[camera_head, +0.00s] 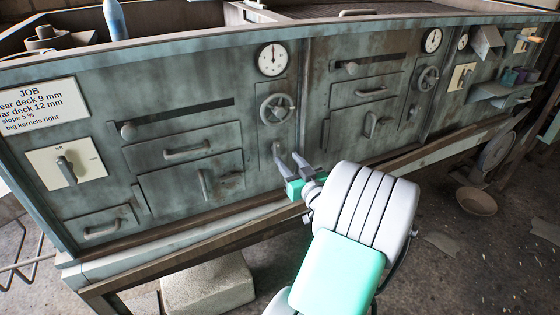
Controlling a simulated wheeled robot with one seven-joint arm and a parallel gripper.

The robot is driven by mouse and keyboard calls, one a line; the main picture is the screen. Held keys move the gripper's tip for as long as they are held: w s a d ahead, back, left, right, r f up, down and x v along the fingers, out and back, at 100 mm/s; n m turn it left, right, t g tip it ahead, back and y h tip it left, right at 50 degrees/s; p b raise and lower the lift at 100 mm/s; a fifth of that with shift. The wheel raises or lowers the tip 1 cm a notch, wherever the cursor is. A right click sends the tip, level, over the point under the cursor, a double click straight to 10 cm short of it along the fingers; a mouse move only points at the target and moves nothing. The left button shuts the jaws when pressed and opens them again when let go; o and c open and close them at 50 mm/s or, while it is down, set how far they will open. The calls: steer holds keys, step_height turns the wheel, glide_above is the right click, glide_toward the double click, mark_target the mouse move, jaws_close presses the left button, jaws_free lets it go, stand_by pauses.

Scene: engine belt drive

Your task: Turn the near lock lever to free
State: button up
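The near lock lever (277,149) is a small grey lever on the green metal panel, below the near handwheel (277,109). It looks roughly upright, with its lower end close to my fingertips. My gripper (288,160) is at the panel just below and right of the lever. Its two dark fingers are spread apart, with a teal part behind them. I cannot tell whether a finger touches the lever. The lever's lower part is partly covered by the left finger.
A dial (272,59) sits above the near handwheel. A similar far handwheel (428,78) is to the right. A switch plate (66,165) and JOB sign (38,104) are at left. A concrete block (207,285) stands on the floor.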

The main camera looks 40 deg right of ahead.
mark_target(278, 148)
steer(key=x, duration=0.6)
steer(key=shift+w+a, duration=0.1)
steer(key=shift+w, duration=0.05)
steer(key=shift+c, duration=0.4)
jaws_close()
